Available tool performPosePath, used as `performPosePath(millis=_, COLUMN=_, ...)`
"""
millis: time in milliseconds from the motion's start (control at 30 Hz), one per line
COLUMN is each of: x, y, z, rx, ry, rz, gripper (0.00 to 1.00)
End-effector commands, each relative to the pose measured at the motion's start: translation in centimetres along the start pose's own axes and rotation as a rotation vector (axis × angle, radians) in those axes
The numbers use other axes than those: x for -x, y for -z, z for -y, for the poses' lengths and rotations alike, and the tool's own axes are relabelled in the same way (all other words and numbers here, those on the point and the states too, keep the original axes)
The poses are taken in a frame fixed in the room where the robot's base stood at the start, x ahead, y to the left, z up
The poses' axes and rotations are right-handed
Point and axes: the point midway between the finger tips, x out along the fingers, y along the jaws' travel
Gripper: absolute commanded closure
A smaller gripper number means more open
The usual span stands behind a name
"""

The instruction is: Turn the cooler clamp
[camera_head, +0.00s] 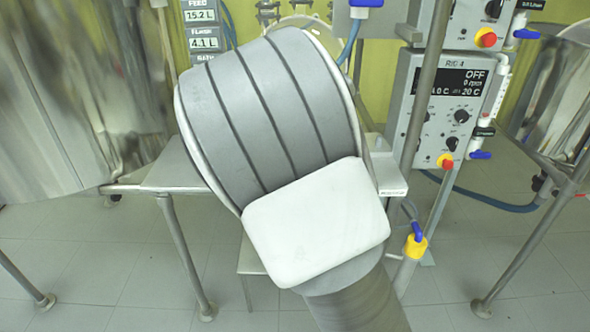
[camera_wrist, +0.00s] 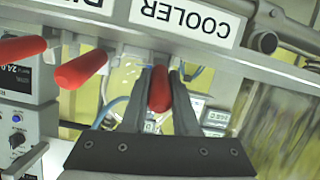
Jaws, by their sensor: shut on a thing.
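The cooler clamp (camera_wrist: 159,90) shows in the wrist view as a red handle under the white COOLER label (camera_wrist: 205,22). My gripper (camera_wrist: 160,82) has its two dark fingers on either side of this handle and is shut on it. The handle points down toward the gripper's base in the picture. In the head view my own arm fills the middle and hides the gripper and the clamp.
In the wrist view two more red handles, a near one (camera_wrist: 82,69) and a far one (camera_wrist: 22,48), stand left of the gripper. A metal rail (camera_wrist: 190,58) runs above. In the head view a control box (camera_head: 448,105) and steel vessel (camera_head: 70,90) flank my arm.

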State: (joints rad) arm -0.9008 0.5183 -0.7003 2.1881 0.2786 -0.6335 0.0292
Motion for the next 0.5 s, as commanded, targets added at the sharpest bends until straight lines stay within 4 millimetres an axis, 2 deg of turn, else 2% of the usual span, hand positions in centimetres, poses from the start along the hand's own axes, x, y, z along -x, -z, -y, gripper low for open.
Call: performPosePath(millis=500, x=-0.01, y=-0.16, z=0.04, rx=0.001, ry=-0.005, rz=-0.034, gripper=1.00)
